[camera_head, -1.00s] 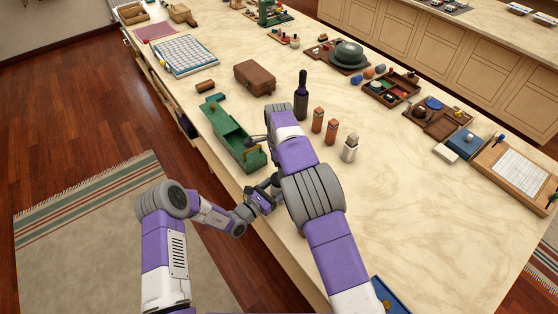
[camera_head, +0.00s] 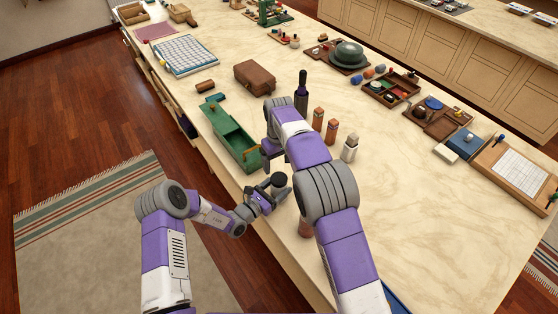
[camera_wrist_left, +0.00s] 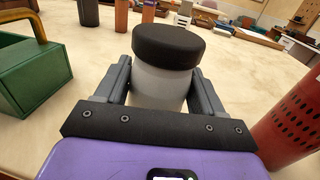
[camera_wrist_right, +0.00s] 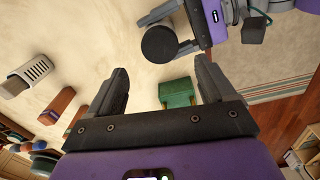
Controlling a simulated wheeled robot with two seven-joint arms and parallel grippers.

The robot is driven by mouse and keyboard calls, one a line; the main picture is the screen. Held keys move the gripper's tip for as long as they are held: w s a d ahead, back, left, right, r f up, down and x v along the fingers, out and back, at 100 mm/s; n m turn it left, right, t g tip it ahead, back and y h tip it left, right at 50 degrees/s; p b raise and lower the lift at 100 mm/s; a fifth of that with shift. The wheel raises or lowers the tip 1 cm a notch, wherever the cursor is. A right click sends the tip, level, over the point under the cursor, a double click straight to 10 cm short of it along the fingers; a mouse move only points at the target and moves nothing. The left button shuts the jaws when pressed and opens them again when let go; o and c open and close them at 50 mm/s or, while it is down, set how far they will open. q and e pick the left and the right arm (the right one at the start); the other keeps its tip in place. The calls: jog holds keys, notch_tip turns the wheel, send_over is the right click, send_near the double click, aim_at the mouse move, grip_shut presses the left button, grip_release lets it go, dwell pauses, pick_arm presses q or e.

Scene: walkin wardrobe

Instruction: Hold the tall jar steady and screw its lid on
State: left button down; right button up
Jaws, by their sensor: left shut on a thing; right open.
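The tall jar (camera_wrist_left: 160,85) has a pale grey body and stands upright between my left gripper's fingers. Its wide black lid (camera_wrist_left: 168,45) sits on top; I cannot tell how tightly. In the head view, the lid (camera_head: 279,179) shows beyond my left gripper (camera_head: 268,192), which is shut on the jar's body. My right gripper (camera_head: 266,158) is open and empty, a little beyond the jar near the green box, and partly hidden by its own wrist. In the right wrist view, the lid (camera_wrist_right: 160,45) lies past and between the open fingertips (camera_wrist_right: 160,80), apart from them.
The open green box (camera_head: 228,130) stands left of my right gripper. A dark bottle (camera_head: 302,92), two brown shakers (camera_head: 318,118) and a white-topped grey one (camera_head: 350,148) stand beyond. A red perforated cylinder (camera_wrist_left: 292,115) stands close right of the jar.

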aim_at(279, 178)
jog(key=shift+r+n, duration=0.1)
jog(key=shift+n, duration=0.6)
jog(key=shift+f, duration=4.05)
jog(key=shift+c, duration=0.5)
jog(key=c, duration=1)
jog(key=shift+c, duration=0.2)
